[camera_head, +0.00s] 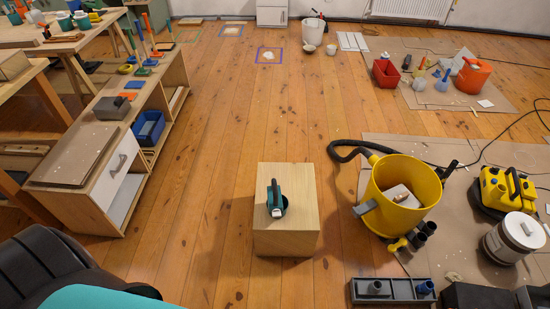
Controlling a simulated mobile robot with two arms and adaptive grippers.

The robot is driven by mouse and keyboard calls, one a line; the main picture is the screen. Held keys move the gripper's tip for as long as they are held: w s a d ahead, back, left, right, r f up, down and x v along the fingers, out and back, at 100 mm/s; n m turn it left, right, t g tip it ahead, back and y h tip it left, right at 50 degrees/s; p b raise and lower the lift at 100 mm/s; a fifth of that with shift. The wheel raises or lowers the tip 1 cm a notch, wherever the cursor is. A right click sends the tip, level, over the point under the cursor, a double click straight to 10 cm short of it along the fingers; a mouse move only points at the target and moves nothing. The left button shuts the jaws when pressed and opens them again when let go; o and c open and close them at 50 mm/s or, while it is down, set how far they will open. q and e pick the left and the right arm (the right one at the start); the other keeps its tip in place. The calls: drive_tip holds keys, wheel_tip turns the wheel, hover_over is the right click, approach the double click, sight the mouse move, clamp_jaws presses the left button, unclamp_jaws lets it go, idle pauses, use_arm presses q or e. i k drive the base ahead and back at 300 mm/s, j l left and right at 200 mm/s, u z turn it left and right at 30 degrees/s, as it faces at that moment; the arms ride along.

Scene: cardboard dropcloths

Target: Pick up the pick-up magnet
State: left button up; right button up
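A small teal tool with a dark handle and a pale front end (277,200) sits on top of a light wooden block (286,238) in the lower middle. It may be the pick-up magnet, but it is too small to tell for certain. Nothing is touching it from above. Neither of my grippers shows in the head view.
A grey tray (391,289) lies at the lower right. A wooden shelf unit (90,187) stands left. Bare floor (245,120) lies between.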

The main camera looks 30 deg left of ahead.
sight(274, 192)
drive_tip(key=u, duration=0.8)
drive_tip(key=k+j, duration=0.05)
drive_tip(key=j, duration=0.05)
